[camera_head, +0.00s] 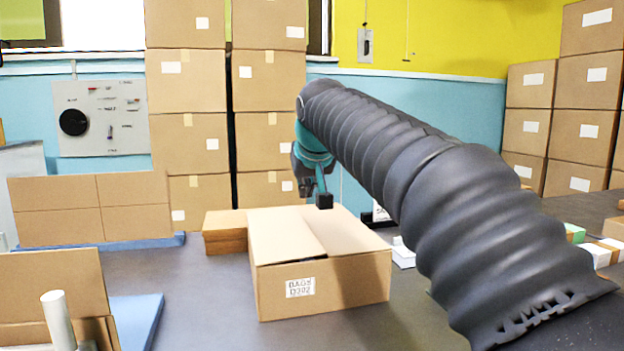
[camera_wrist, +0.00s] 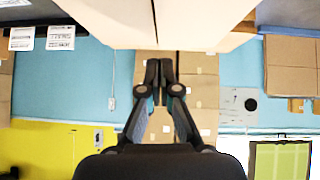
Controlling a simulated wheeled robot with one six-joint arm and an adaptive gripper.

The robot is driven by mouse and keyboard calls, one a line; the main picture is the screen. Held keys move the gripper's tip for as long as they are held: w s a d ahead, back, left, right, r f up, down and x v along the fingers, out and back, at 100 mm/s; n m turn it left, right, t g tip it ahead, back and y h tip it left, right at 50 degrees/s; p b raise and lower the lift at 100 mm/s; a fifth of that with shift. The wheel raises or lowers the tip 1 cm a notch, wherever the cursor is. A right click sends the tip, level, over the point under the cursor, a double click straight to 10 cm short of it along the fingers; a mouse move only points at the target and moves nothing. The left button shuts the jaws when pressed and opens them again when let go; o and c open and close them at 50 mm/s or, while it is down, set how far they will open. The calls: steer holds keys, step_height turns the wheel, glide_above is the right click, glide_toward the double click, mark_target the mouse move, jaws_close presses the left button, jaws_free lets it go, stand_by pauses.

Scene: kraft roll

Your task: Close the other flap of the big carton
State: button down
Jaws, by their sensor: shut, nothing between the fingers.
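The big carton (camera_head: 325,285) stands on the grey table in the middle of the head view, a printed white label on its front. Its left flap (camera_head: 283,237) lies inward over the top, slightly tilted. My gripper (camera_head: 324,201) is shut and empty, just above the carton's far part. In the wrist view my gripper's fingertips (camera_wrist: 158,66) are together near the edge of a cardboard surface (camera_wrist: 150,22), probably the carton.
Flat cardboard sheets (camera_head: 90,208) stand at the left, with a blue mat (camera_head: 137,318) nearer me. A small brown stack (camera_head: 225,232) is behind the carton's left side. Tall box stacks (camera_head: 188,90) stand behind. White packs (camera_head: 402,254) lie to the right. My arm covers much of the right.

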mark_target(304, 222)
steer(key=w+f, duration=0.1)
steer(key=f, duration=0.2)
steer(key=w+f, duration=0.1)
steer(key=f, duration=0.1)
steer(key=shift+w+a+b, duration=0.2)
steer(key=shift+w+b, duration=0.1)
steer(key=shift+f, duration=0.85)
